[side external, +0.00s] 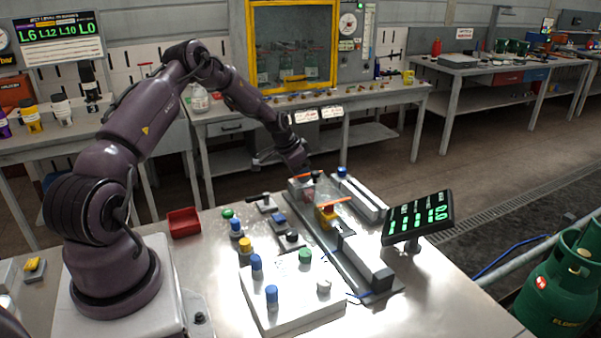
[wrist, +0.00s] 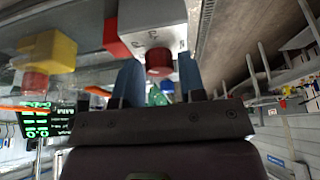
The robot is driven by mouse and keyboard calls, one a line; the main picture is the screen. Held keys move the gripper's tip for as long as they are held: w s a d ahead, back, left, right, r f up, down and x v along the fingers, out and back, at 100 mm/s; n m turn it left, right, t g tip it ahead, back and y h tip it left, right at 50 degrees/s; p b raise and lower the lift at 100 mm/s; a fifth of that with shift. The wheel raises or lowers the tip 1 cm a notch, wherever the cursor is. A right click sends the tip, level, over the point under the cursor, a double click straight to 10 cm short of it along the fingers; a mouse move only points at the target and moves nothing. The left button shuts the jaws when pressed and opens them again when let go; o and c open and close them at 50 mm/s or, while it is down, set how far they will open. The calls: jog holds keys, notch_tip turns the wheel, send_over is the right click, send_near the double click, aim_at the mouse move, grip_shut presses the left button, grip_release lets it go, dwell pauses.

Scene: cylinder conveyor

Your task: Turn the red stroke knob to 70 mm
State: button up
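The red stroke knob (wrist: 159,62) sticks out of a pale grey block (wrist: 152,22) in the wrist view. My gripper (wrist: 160,76) has its two blue fingers apart, one on each side of the knob. A narrow gap shows at the knob's right side; whether the left finger touches it is unclear. In the side view my gripper (side external: 304,172) is low over the far end of the conveyor unit, at a pale block (side external: 298,188) with red on it. The knob's scale cannot be read. A tilted display (side external: 417,217) shows green digits, too small to read surely.
A yellow block (side external: 326,216) with an orange strip sits on the grey rail (side external: 345,245). A white panel (side external: 290,300) with blue and green knobs stands in front. Several small buttons lie left of the rail. A red tray (side external: 184,222) is near my base.

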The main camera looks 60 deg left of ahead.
jog(key=shift+f, duration=0.1)
jog(key=c, duration=0.6)
jog(key=shift+c, duration=0.2)
jog(key=shift+m, duration=0.4)
jog(key=m+h, duration=0.1)
jog(key=m, duration=0.2)
jog(key=shift+a+m+h, duration=0.1)
jog(key=shift+m+h, duration=0.3)
jog(key=shift+m+g+h, duration=0.35)
jog(key=shift+m, duration=0.75)
jog(key=shift+m+g+h, duration=0.35)
jog(key=shift+m, duration=0.75)
jog(key=o, duration=0.6)
